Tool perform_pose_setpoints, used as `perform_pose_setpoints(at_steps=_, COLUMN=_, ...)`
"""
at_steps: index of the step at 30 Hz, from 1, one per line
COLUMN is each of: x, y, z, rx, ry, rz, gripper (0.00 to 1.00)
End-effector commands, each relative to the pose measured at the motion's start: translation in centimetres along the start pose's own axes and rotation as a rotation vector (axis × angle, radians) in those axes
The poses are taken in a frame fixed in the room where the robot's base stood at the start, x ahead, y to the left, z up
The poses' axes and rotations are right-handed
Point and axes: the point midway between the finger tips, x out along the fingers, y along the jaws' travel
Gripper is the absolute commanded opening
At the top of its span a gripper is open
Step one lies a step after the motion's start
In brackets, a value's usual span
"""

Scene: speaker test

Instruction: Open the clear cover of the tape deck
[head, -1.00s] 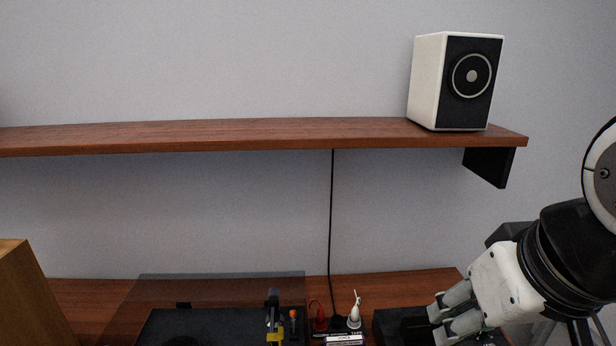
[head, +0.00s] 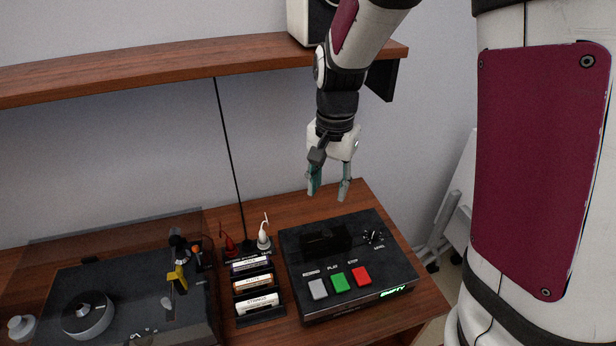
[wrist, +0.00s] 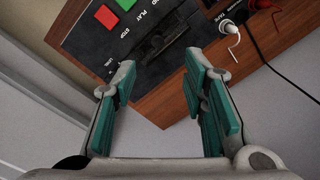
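The tape deck (head: 295,262) is a black box on the wooden table, with grey, green and red buttons, a knob and a green display that seems to read "EMPTY". Its dark cassette bay (head: 325,240) lies behind the buttons; I cannot make out the clear cover's edge or position. My gripper (head: 329,191) hangs above the deck's back edge, fingers down, apart and empty. In the wrist view my gripper (wrist: 160,108) has a clear gap between its teal fingers. The deck (wrist: 92,42) and its bay (wrist: 170,52) show beyond them, not touched.
A rack of several cassettes (head: 237,309) stands left of the deck, with red and white plugs (head: 263,238) behind it. A turntable (head: 130,290) under a tinted lid is further left. The wooden shelf (head: 150,72) with a speaker (head: 300,22) overhangs behind.

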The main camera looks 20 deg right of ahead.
Motion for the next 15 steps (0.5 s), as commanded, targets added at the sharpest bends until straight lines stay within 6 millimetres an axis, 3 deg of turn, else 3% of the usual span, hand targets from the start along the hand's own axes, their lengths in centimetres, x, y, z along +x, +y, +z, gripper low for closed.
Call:
perform_pose_setpoints(at_steps=8, x=1.9, y=-0.3, z=-0.5, rx=0.044, ry=-0.001, rz=0.03, gripper=0.39)
perform_pose_setpoints(at_steps=15, x=5.8, y=-0.1, z=-0.5, rx=0.044, ry=-0.003, rz=0.033, gripper=0.39)
